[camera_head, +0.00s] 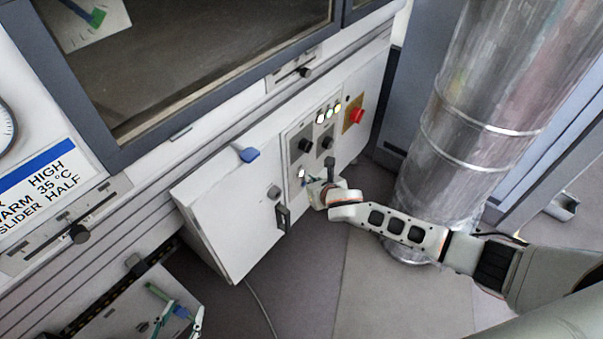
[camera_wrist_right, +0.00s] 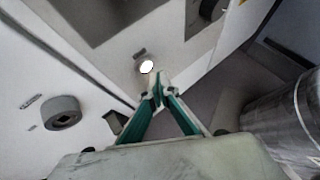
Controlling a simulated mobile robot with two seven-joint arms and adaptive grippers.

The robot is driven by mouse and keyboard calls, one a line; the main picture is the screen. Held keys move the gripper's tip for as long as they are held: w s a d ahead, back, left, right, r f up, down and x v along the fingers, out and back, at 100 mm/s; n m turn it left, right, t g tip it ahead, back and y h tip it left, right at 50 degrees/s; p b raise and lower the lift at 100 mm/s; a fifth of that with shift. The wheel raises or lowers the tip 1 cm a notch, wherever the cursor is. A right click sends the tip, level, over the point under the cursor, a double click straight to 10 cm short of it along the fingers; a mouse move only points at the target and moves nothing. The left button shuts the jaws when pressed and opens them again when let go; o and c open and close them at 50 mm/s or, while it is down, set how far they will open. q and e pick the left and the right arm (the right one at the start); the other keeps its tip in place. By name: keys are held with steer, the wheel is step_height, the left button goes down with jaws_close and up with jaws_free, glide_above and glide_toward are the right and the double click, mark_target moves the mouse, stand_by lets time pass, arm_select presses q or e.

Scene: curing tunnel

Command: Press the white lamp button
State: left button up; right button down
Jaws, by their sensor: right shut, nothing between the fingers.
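The white lamp button (camera_head: 301,172) glows on the lower part of the grey control panel. In the right wrist view the lit button (camera_wrist_right: 146,66) is round and bright, just beyond and slightly left of my fingertips. My right gripper (camera_head: 312,184) is in front of the panel's lower edge, close to the button. Its fingers (camera_wrist_right: 161,82) are shut and empty, with the tips together. I cannot tell whether they touch the panel. Part of what looks like my left gripper (camera_head: 194,322) shows at the bottom left edge, mostly cut off; its opening is unclear.
A large metal duct (camera_head: 475,110) stands to the right, close behind my right arm.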

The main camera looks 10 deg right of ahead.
arm_select(q)
steer(key=shift+t, duration=0.3)
steer(key=r, duration=0.1)
steer(key=w+r+p, duration=0.1)
steer(key=r, duration=0.1)
steer(key=w+r+p, duration=0.1)
steer(key=shift+r, duration=0.3)
arm_select(e)
steer(key=s+d, duration=0.1)
steer(key=s, duration=0.1)
steer(key=s+d, duration=0.1)
steer(key=d, duration=0.1)
steer(key=shift+s, duration=0.4)
